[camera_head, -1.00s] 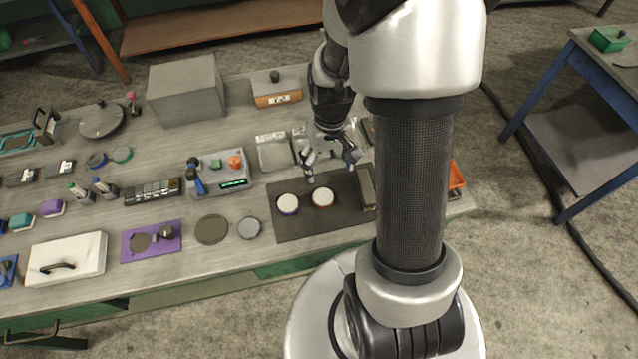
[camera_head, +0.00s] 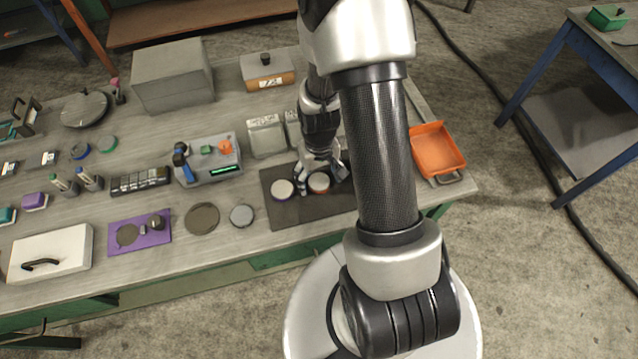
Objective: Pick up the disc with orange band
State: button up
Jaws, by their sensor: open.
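The disc with the orange band (camera_head: 319,183) has a pale top and sits on the dark mat (camera_head: 300,212) at the bench's front. A second pale disc with a purple-blue band (camera_head: 282,189) sits on the same mat just to its left. My gripper (camera_head: 323,179) is open and low over the orange-banded disc. One finger shows between the two discs, the other to the right of the orange-banded one. Whether the fingers touch the disc cannot be told. My arm hides the mat's right part.
Flat round plates (camera_head: 202,218) lie at the front left. An orange tray (camera_head: 437,150) is at the bench's right end.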

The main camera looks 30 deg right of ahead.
jog(key=shift+f, duration=0.15)
jog(key=c, duration=1.3)
jog(key=shift+c, duration=0.5)
